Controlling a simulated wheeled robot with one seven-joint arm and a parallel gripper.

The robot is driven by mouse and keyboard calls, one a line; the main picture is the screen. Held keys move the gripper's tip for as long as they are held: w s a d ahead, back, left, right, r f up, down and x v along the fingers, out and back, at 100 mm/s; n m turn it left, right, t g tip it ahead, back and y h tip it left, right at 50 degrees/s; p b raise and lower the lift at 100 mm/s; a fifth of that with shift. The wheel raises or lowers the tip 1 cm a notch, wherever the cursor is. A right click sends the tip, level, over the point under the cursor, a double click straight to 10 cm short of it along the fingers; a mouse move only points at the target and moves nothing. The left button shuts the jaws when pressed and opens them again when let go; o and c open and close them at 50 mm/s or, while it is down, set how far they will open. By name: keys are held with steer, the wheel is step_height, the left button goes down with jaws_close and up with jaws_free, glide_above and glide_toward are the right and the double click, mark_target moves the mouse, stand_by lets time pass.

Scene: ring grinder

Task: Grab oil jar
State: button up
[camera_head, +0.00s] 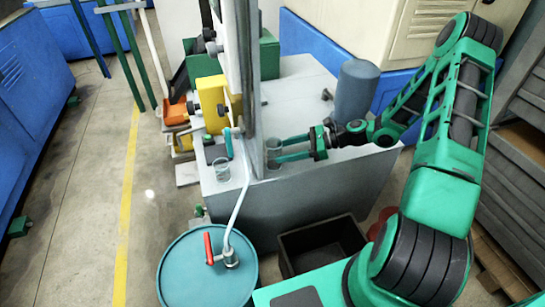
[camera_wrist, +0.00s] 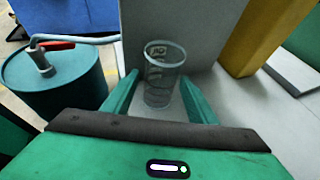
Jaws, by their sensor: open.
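A clear glass jar (camera_head: 273,147) stands on the grey machine top, just right of the upright post. In the wrist view the jar (camera_wrist: 162,62) has a rim, dark lettering too small to read, and looks empty. My gripper (camera_head: 282,149) reaches in from the right, low over the surface, with its green fingers spread. In the wrist view the jar stands between the two fingers (camera_wrist: 160,85), one on each side. I see narrow gaps, and no clear contact. A second similar glass (camera_head: 221,169) stands left of the post, near the front edge.
The upright post and panel (camera_head: 245,70) rise close to the fingertips. A blue-grey cylinder (camera_head: 357,90) stands behind my wrist. A teal drum (camera_head: 207,272) with a red-handled pump and a black bin (camera_head: 322,243) stand in front. A yellow bracket (camera_head: 212,100) is left of the panel.

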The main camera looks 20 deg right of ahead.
mark_target(273, 153)
steer(key=x, duration=0.5)
steer(key=shift+d+f, duration=0.2)
steer(key=c, duration=0.8)
steer(key=shift+r, duration=0.1)
